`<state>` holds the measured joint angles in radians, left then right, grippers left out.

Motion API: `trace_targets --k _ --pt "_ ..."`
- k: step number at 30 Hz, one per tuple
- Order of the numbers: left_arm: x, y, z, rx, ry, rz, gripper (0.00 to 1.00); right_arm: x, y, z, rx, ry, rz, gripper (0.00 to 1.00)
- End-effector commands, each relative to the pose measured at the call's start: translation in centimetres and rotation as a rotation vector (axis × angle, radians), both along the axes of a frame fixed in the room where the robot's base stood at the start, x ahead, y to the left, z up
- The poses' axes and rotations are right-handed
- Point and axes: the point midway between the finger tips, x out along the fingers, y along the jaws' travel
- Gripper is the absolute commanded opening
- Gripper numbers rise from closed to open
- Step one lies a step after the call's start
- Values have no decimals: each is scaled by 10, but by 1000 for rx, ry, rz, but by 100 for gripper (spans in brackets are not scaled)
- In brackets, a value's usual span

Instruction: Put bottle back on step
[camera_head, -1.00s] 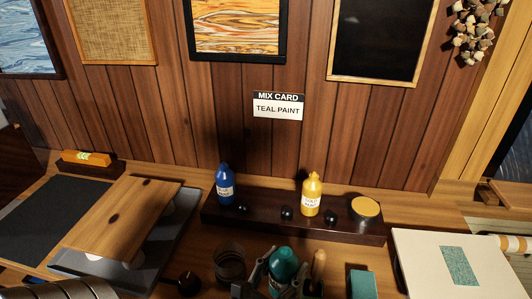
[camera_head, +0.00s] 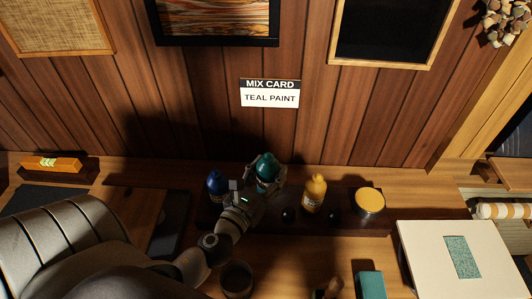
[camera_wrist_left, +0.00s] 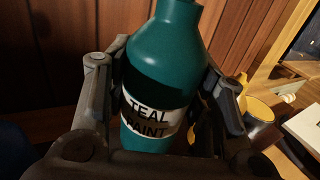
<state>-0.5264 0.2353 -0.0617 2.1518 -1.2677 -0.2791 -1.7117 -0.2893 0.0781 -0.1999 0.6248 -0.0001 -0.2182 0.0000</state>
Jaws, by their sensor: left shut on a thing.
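The teal paint bottle (camera_head: 266,170) is upright between the blue bottle (camera_head: 217,184) and the yellow bottle (camera_head: 314,192), over the dark step (camera_head: 345,221). My left gripper (camera_head: 262,178) is shut on the teal bottle. In the left wrist view, the teal bottle (camera_wrist_left: 165,75) stands between the fingers, its label reading "TEAL PAINT". Its base is hidden, so I cannot tell whether it touches the step. My right gripper is not in view.
A yellow-lidded jar (camera_head: 370,202) stands at the step's right end, with small dark knobs (camera_head: 333,215) along the front. A glass jar (camera_head: 236,278) and a teal block (camera_head: 370,285) are in front. A white canvas (camera_head: 437,246) lies at right.

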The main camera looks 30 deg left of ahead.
Motion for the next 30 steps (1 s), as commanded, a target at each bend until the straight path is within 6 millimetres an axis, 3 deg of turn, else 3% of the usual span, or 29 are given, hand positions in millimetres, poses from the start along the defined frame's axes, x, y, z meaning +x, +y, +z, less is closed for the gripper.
trace_targets --k 2,11,20,30 --pt "6 7 8 -3 -2 8 16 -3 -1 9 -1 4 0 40" --pt "9 12 6 -5 -2 15 16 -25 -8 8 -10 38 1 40" --pt "8 12 2 -7 -2 15 16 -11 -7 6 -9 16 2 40" --pt "8 12 -26 -5 -1 16 16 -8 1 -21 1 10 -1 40"
